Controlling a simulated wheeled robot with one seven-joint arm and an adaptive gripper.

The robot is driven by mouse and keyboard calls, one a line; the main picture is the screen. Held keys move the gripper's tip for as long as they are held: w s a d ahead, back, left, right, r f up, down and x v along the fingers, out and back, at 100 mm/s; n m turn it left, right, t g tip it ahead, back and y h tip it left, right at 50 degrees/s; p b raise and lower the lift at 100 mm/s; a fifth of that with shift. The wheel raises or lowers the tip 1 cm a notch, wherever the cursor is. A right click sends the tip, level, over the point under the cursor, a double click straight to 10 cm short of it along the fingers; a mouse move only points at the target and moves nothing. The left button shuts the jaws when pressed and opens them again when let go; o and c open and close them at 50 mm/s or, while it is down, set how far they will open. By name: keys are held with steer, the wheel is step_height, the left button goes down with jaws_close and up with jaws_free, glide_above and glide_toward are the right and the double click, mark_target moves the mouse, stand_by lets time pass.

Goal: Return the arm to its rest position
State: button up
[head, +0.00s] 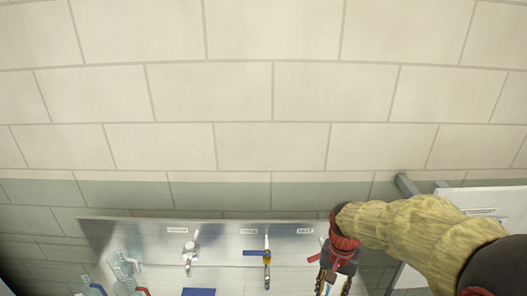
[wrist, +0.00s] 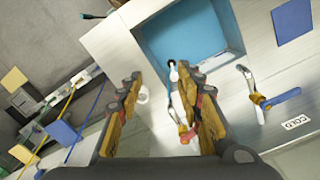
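My gripper (head: 334,284) is at the lower right of the head view, in front of the right part of a metal panel (head: 225,235). In the wrist view its two orange-and-black fingers stand wide apart, with nothing held between them (wrist: 160,95). A red-handled tap (wrist: 186,132) shows just beside and partly behind the right finger; I cannot tell whether they touch. The red handle (head: 314,257) also shows left of the gripper in the head view. My arm reaches in from the right edge.
Clear bottles (head: 122,270) are at lower left. A white board (head: 490,205) is beside my arm. A blue-lined recess (wrist: 185,30) lies ahead in the wrist view.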

steer(key=s+f+n+t+b, duration=0.2)
steer(key=s+f+t+b, duration=0.1)
steer(key=s+b, duration=0.5)
steer(key=s+f+n+t+b, duration=0.3)
steer(key=s+b, duration=0.5)
steer(key=b, duration=0.6)
steer(key=shift+s+f+n, duration=0.15)
steer(key=shift+s+n, duration=0.05)
steer(key=shift+n, duration=0.1)
stand_by(5.5)
